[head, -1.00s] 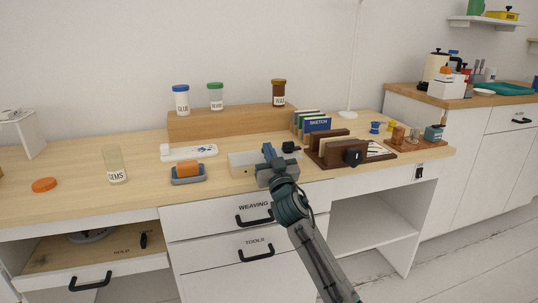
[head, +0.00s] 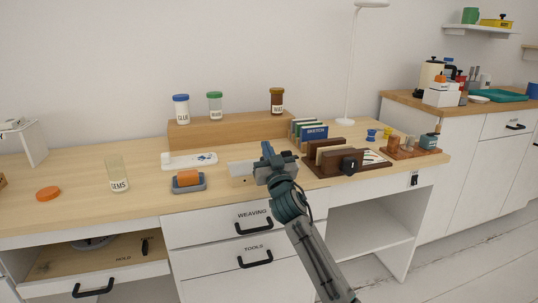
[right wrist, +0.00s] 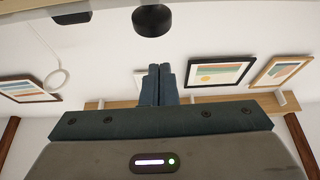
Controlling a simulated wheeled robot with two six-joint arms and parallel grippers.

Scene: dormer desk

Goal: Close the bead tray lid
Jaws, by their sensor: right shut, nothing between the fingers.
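A pale, low box (head: 241,173), which I take to be the bead tray, sits near the front of the desk, above the weaving drawer. My right arm hides its right part, and I cannot tell how far its lid is open. My right gripper (head: 267,150) is over this box, shut and empty, with its fingers pointing toward the back of the desk. In the right wrist view its fingers (right wrist: 160,84) are together, with a dark round knob (right wrist: 151,20) beyond them at the top. My left gripper is not in view.
A blue-grey dish (head: 188,187) with an orange block stands left of the box. A brown wooden organiser (head: 345,168) stands close on the right. A wooden riser (head: 225,131) with jars is behind. A clear jar (head: 118,174) and an orange lid (head: 48,193) are farther left.

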